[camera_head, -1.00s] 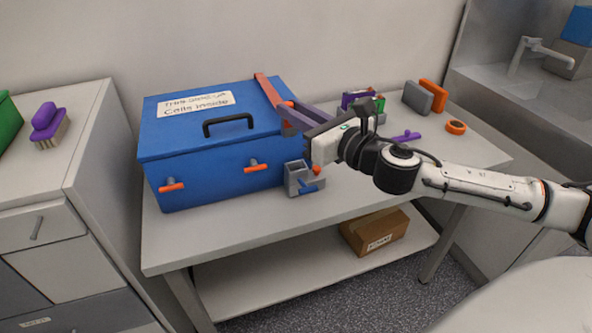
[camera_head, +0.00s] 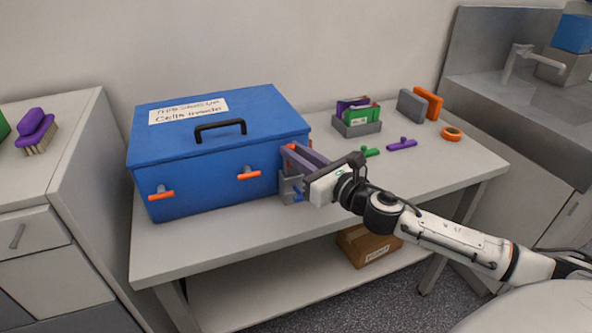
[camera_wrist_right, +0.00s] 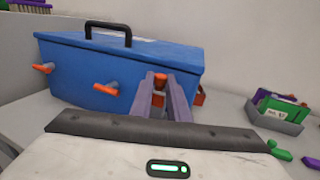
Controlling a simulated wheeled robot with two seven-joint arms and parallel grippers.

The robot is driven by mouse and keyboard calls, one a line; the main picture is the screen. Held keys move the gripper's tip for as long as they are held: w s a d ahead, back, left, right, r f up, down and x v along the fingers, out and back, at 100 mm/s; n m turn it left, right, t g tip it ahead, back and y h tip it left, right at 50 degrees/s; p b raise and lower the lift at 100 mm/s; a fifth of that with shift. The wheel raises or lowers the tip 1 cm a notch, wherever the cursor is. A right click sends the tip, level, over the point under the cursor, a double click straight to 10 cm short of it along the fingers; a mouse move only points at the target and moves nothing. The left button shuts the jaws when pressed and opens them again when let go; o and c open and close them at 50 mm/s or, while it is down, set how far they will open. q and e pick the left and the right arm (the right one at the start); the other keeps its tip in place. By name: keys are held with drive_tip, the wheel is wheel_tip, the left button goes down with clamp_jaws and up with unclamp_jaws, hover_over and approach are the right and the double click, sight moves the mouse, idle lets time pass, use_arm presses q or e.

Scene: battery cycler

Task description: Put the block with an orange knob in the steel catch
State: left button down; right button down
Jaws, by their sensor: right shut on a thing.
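My right gripper (camera_head: 308,157), with purple-grey fingers, is low at the right front corner of the blue box. It is shut on the orange knob (camera_wrist_right: 159,82), which shows between the fingertips in the right wrist view. The body of the block under the knob is hidden by the fingers. The grey steel catch (camera_head: 286,186), with a blue part at its front, stands on the bench beside the box. My fingers are over it and cover much of it, so I cannot tell whether the block touches it or is inside. My left gripper is not in view.
The blue box (camera_head: 215,165) with a black handle and orange latches stands close to the left. A grey bin (camera_head: 358,128) with coloured packs, a green piece (camera_head: 370,152), a purple piece (camera_head: 402,144) and an orange ring (camera_head: 451,133) lie to the right. The bench front is clear.

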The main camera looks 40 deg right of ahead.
sight(297, 177)
drive_tip(key=shift+f+b, duration=0.45)
drive_tip(key=shift+f, duration=1.4)
drive_tip(key=shift+f, duration=0.1)
drive_tip(key=c, duration=1.7)
unclamp_jaws()
drive_tip(key=shift+s, duration=0.15)
drive_tip(key=shift+s+d+b, duration=0.15)
drive_tip(key=shift+s+b, duration=0.1)
drive_tip(key=shift+s, duration=1.7)
drive_tip(key=shift+s+d+b, duration=0.15)
drive_tip(key=shift+s+b, duration=0.05)
drive_tip(key=shift+s, duration=1.8)
drive_tip(key=shift+s+d+b, duration=0.15)
drive_tip(key=shift+s+b, duration=0.1)
drive_tip(key=shift+s, duration=1.7)
